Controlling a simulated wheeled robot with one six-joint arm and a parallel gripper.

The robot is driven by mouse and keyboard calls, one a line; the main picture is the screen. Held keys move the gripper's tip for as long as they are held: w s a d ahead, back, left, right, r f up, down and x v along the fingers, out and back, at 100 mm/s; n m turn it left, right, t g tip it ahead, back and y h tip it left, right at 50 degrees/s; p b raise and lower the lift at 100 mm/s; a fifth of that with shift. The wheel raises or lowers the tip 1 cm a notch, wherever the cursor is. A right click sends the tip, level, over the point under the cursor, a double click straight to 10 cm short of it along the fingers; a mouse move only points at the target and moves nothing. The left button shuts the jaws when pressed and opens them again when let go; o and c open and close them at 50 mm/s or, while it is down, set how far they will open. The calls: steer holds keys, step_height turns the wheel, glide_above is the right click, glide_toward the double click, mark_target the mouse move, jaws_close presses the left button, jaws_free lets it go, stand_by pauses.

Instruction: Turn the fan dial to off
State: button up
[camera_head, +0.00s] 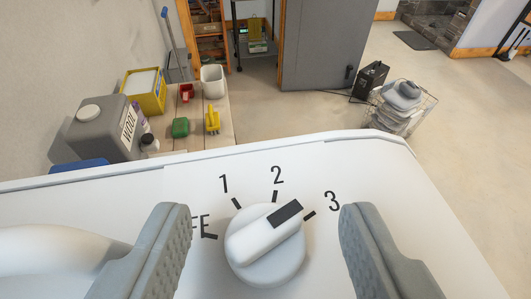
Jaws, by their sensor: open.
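The fan dial (262,247) is a white round knob with a raised grip bar on a white panel (400,185). A dark mark on the bar's upper right end points between 2 and 3, nearer the tick for 3. The labels 1, 2 and 3 run around it, with a partly hidden label ending in "FE" at the left. My gripper (258,235) is open, with one grey finger on each side of the dial. Gaps show between both fingers and the knob. The left finger covers part of the left label.
Beyond the panel's far edge is a wooden bench (226,122) with a grey container (103,127), a yellow box (145,92), a white cup (212,81) and small tools. A wire basket (400,108) stands on open floor at the right. The panel around the dial is clear.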

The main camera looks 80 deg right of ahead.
steer(key=shift+x, duration=1.2)
steer(key=shift+c, duration=0.2)
steer(key=c, duration=0.9)
steer(key=shift+c, duration=0.2)
